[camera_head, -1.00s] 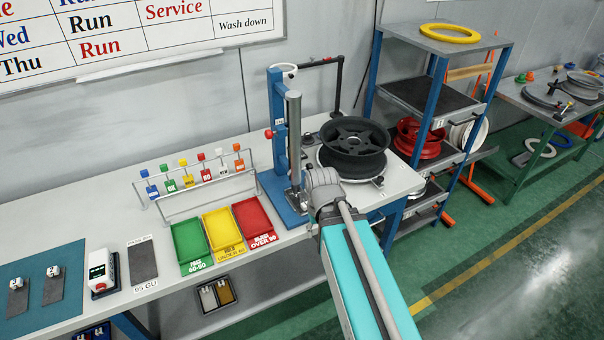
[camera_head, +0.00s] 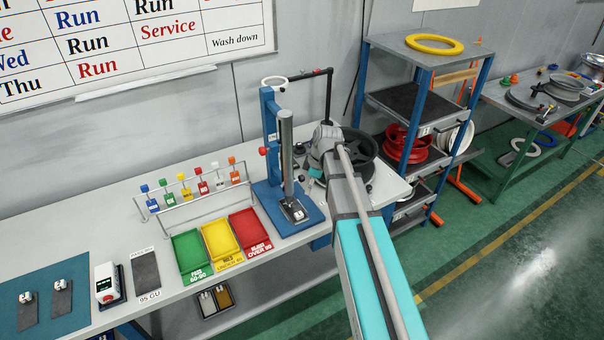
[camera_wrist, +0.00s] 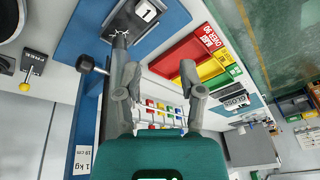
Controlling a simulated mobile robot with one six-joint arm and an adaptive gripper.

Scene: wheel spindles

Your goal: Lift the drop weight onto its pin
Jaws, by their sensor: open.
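A blue drop stand (camera_head: 270,130) stands on the bench, with an upright grey metal tube (camera_head: 286,150) above a small block on its base. I cannot tell the drop weight apart from this tube. A label reading 1 kg, 15 cm (camera_wrist: 82,160) is on the blue upright. My gripper (camera_wrist: 162,82) is open and empty, its fingers apart; touching or not is unclear. In the head view my arm hides it.
Green, yellow and red trays (camera_head: 250,230) lie left of the stand, with a rack of coloured tags (camera_head: 195,185) behind. A dark wheel (camera_head: 355,150) is behind my wrist on the right. A shelf (camera_head: 415,100) stands further right.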

